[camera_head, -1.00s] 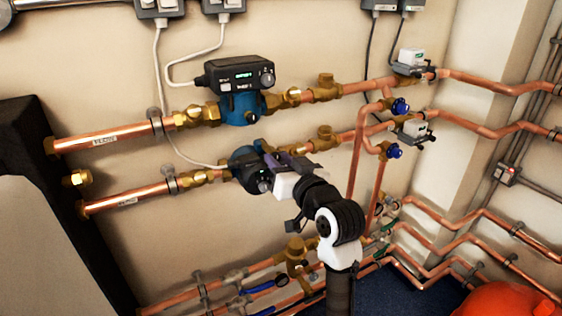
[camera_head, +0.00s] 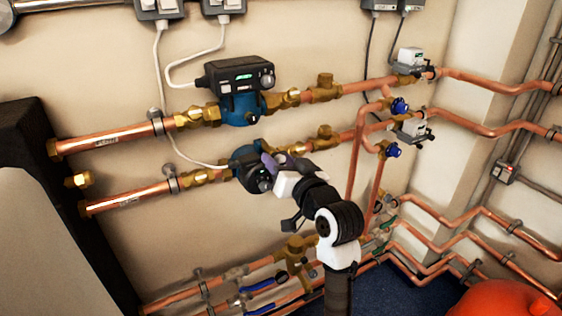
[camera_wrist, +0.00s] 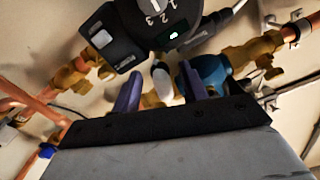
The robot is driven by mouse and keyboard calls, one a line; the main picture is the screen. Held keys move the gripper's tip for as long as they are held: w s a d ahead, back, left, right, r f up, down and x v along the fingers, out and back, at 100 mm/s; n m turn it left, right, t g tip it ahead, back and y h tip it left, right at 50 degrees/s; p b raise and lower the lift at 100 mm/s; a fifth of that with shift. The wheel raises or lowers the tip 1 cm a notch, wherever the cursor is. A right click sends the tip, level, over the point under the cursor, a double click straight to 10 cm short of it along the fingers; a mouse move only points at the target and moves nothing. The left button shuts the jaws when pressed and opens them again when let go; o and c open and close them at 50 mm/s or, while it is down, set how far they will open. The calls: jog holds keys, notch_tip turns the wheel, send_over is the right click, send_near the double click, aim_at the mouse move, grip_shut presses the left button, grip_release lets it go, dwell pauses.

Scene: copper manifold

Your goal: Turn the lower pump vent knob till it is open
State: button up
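The lower pump (camera_head: 244,160) is blue with a black control head and sits on the lower copper pipe, partly hidden by my gripper (camera_head: 275,163). In the wrist view its black control head (camera_wrist: 128,30) fills the top, with white marks and a small green light. Part of the blue body (camera_wrist: 212,72) shows at the right. A small pale grey piece (camera_wrist: 161,80), perhaps the vent knob, lies between the purple fingers of my gripper (camera_wrist: 160,88). The fingers stand apart, with gaps beside the piece. I cannot tell its turn position or its depth from the fingertips.
The upper pump (camera_head: 238,95) sits just above on a parallel pipe. Brass fittings (camera_head: 325,138) and blue-handled valves (camera_head: 399,105) lie to the right. A thin white cable (camera_head: 187,157) runs to the lower pump. More pipes run below. An orange object (camera_head: 505,300) is at the bottom right.

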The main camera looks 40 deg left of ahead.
jog(key=b+v, duration=0.9)
jog(key=v, duration=0.4)
jog(key=shift+d, duration=0.3)
jog(key=shift+s+b, duration=0.2)
jog(key=shift+b, duration=0.1)
jog(key=shift+w, duration=0.1)
